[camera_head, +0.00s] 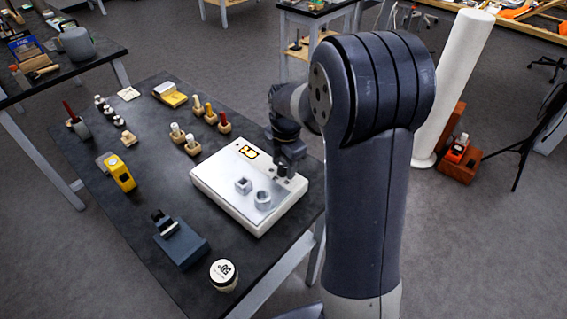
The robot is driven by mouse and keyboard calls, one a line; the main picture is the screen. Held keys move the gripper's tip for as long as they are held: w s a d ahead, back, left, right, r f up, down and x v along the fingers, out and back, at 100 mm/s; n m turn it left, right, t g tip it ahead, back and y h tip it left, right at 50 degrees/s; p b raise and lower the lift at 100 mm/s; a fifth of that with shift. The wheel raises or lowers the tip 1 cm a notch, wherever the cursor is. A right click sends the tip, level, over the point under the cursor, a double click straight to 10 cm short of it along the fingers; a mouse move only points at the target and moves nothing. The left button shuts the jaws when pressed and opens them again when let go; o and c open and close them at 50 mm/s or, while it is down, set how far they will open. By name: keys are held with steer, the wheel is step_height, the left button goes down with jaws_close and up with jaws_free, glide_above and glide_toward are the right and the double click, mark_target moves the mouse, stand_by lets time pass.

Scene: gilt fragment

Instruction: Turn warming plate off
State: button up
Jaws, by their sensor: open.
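The warming plate (225,190) is a flat white box with a pale grey top, lying at the right end of the dark table. A yellow and black marking (248,152) is near its back edge. A square metal piece (243,186) and a round metal ring (263,200) stand on its top. My gripper (284,174) points down at the plate's back right part, with its fingers open. I cannot tell whether the fingertips touch the plate. No switch can be made out; the gripper may hide that part.
The dark table (150,200) also holds a blue-grey block (180,243), a white-lidded jar (223,273), a yellow device (120,172), and several small bottles in wooden holders (192,147). A white column (455,80) stands on the floor behind.

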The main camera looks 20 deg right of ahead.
mark_target(285, 169)
step_height(285, 169, up, 11)
steer(key=shift+s+d+f, duration=0.15)
steer(key=shift+s+f, duration=0.05)
steer(key=shift+s, duration=0.1)
steer(key=shift+f, duration=0.1)
steer(key=f, duration=1)
steer(key=shift+w+f, duration=0.35)
steer(key=shift+m, duration=0.3)
steer(key=shift+r, duration=0.1)
